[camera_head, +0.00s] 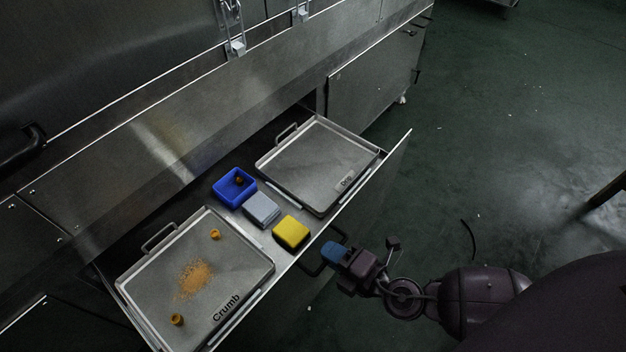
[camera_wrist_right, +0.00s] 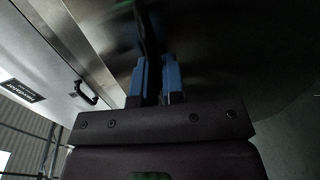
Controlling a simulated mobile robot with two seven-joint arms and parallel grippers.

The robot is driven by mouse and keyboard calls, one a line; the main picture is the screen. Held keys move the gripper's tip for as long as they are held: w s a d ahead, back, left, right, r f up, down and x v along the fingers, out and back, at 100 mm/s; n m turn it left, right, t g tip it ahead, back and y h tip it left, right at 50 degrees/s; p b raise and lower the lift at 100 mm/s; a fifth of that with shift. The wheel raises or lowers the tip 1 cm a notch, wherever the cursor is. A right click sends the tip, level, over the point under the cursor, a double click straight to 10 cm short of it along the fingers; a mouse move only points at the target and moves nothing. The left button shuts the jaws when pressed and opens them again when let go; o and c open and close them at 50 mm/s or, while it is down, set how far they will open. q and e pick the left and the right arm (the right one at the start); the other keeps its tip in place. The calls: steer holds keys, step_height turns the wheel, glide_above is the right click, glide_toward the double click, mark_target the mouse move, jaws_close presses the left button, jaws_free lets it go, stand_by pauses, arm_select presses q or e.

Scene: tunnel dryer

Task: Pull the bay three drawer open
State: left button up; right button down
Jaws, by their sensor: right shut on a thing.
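The drawer (camera_head: 385,165) stands open in the head view, its front panel running from lower left to upper right. Its dark handle (camera_head: 312,266) is on the outer face near the middle. My right gripper (camera_head: 334,252) is at this handle, its blue fingers shut on it. In the right wrist view the blue fingers (camera_wrist_right: 158,82) are close together around a dark bar against the metal front. The exact contact is too dark to see in full. My left gripper is not in view.
The green floor (camera_head: 500,130) at right is largely clear.

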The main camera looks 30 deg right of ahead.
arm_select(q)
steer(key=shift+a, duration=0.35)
arm_select(e)
steer(key=shift+v, duration=0.8)
steer(key=shift+f, duration=0.15)
steer(key=c, duration=1.2)
jaws_free()
steer(key=shift+c, duration=0.2)
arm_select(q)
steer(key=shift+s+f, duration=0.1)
